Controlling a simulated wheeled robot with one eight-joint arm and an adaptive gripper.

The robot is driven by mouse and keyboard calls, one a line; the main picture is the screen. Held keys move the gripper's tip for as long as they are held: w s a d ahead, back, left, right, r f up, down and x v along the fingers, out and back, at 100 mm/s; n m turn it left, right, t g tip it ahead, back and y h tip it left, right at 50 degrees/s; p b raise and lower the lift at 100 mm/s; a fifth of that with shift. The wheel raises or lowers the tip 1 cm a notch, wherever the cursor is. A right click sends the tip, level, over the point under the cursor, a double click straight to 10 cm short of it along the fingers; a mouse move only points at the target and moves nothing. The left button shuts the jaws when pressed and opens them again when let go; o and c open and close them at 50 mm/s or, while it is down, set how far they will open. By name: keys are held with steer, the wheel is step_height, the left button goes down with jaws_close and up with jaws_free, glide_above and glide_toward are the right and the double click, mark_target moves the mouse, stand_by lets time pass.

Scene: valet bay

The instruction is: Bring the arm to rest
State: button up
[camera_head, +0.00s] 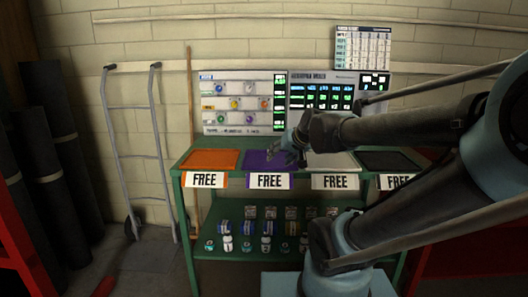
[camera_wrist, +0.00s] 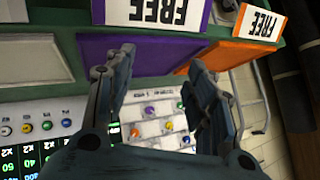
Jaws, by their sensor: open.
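My gripper (camera_head: 287,148) is open and empty, held over the purple tray (camera_head: 262,158) on the green bench. My arm reaches in from the right and bends down to it. In the wrist view, which looks upside down, the two dark fingers of my gripper (camera_wrist: 160,68) stand apart with nothing between them. The purple tray (camera_wrist: 140,55) shows behind them, with the panel of coloured knobs beyond.
The green bench (camera_head: 180,197) also bears an orange tray (camera_head: 210,158), a pale one and a dark one, with "FREE" cards in front. Several small containers fill its lower shelf. A control panel (camera_head: 240,78) stands behind; a hand truck (camera_head: 135,140) leans left.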

steer(key=s+d+f+g+h, duration=0.2)
steer(key=s+d+f, duration=0.4)
steer(key=s, duration=0.3)
steer(key=s+d+f+g+h, duration=0.2)
steer(key=s+d+f+g, duration=0.2)
steer(key=s+d+f, duration=0.3)
steer(key=shift+s+f+h, duration=0.3)
steer(key=shift+s+h, duration=0.1)
steer(key=shift+s, duration=0.8)
steer(key=shift+w+f, duration=0.2)
steer(key=shift+w, duration=0.3)
